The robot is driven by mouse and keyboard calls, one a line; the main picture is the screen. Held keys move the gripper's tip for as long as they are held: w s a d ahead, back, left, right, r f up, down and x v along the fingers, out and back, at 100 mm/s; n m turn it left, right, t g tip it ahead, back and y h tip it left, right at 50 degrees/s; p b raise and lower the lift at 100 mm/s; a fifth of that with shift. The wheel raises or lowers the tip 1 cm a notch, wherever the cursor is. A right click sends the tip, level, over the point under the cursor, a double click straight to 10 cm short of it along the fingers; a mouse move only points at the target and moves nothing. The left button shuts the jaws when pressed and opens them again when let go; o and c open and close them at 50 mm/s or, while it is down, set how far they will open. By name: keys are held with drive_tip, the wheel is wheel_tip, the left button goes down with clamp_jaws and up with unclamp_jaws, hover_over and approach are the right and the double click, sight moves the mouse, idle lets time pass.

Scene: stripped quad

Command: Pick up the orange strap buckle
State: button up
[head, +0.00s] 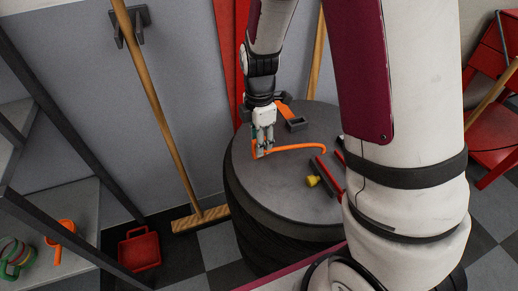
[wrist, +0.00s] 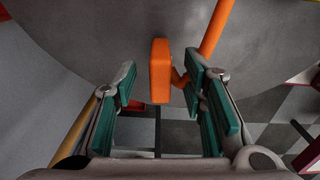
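The orange strap buckle shows in the wrist view as an upright orange block (wrist: 160,72) between my finger pads. In the head view a thin curved orange piece (head: 296,147) runs right from my fingertips over the round grey top (head: 285,180); whether it belongs to the buckle is unclear. My gripper (head: 262,147) points down at the left part of that top. In the wrist view its teal pads (wrist: 160,85) stand apart on both sides of the block, with a wider gap on the left.
An orange and black tool (head: 297,122) lies behind my gripper. A red bar (head: 328,175) and a yellow knob (head: 312,181) lie right of it. A broom (head: 160,110) leans at the wall. A red dustpan (head: 139,249) is on the floor and shelves (head: 75,215) stand left.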

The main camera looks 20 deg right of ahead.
drive_tip(key=shift+f, duration=0.35)
clamp_jaws()
drive_tip(key=shift+r, duration=0.1)
drive_tip(key=shift+r, duration=0.5)
drive_tip(key=r, duration=0.1)
drive_tip(key=r+p, duration=0.1)
drive_tip(key=shift+s+r, duration=0.3)
drive_tip(key=shift+r, duration=0.1)
drive_tip(key=s+a+r+p, duration=0.1)
drive_tip(key=s+p, duration=0.3)
drive_tip(key=s, duration=0.9)
drive_tip(key=shift+a+r, duration=0.15)
drive_tip(key=shift+a, duration=0.45)
